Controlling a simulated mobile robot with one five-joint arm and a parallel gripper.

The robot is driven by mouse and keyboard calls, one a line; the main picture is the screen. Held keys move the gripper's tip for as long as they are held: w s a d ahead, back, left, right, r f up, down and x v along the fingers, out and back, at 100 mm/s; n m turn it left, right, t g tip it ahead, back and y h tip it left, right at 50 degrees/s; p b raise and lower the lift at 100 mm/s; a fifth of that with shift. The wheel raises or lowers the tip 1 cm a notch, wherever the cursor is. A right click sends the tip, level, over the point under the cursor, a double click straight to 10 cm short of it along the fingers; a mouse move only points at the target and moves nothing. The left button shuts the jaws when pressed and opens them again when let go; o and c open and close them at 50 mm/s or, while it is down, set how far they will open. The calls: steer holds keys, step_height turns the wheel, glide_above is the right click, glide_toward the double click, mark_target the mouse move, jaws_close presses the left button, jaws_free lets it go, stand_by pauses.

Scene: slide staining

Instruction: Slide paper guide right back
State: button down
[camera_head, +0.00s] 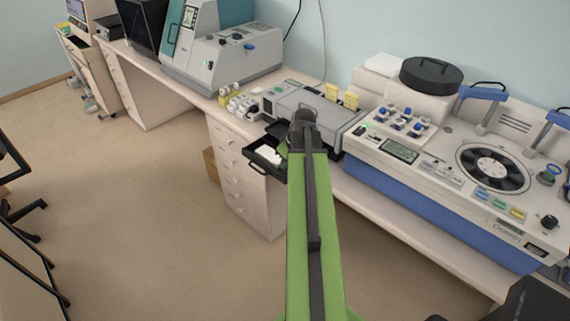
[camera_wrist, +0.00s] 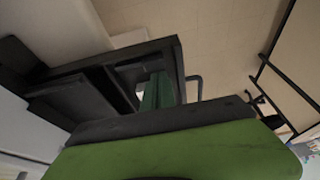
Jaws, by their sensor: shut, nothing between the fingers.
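A grey printer (camera_head: 318,104) stands on the bench, with its black paper tray (camera_head: 262,165) pulled out at the front left and white paper (camera_head: 268,154) in it. In the wrist view the black tray (camera_wrist: 178,66) is seen close up, with dark frame edges and a wire loop at its right. My gripper (camera_wrist: 157,92) is shut and empty, its dark green fingers reaching into the tray's opening. In the head view my arm hides most of the gripper and the tray's right part. I cannot make out the paper guide clearly.
A large white and blue machine (camera_head: 405,150) stands to the right. Small bottles (camera_head: 240,103) stand left of the printer, and a grey analyser (camera_head: 225,62) is further left. Drawers (camera_head: 240,185) are under the bench. The floor in front is clear.

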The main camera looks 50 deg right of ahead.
steer(key=w, duration=0.1)
steer(key=w+r+p, duration=0.1)
steer(key=w, duration=0.1)
steer(key=shift+w+d+r, duration=0.1)
steer(key=shift+w, duration=0.05)
steer(key=p+v, duration=0.8)
steer(key=v, duration=0.1)
steer(key=shift+s, duration=0.25)
steer(key=shift+f, duration=0.2)
steer(key=w+a+f+n+b, duration=0.15)
steer(key=w+a, duration=0.25)
steer(key=a, duration=0.5)
steer(key=w+a+f+n+g+y+b, duration=0.1)
steer(key=w+a+f+n, duration=0.1)
steer(key=w+a, duration=0.5)
steer(key=w+a+f+n+b, duration=0.2)
steer(key=a, duration=1)
steer(key=s+a+f+m+g+b, duration=0.1)
steer(key=s+a+m, duration=0.1)
steer(key=a, duration=0.5)
steer(key=s+a+f+m+g+h+b, duration=0.1)
steer(key=s+a+f+m, duration=0.1)
steer(key=a, duration=0.6)
steer(key=shift+s+a+m+g, duration=0.35)
steer(key=shift+s+m, duration=0.4)
steer(key=shift+s, duration=0.5)
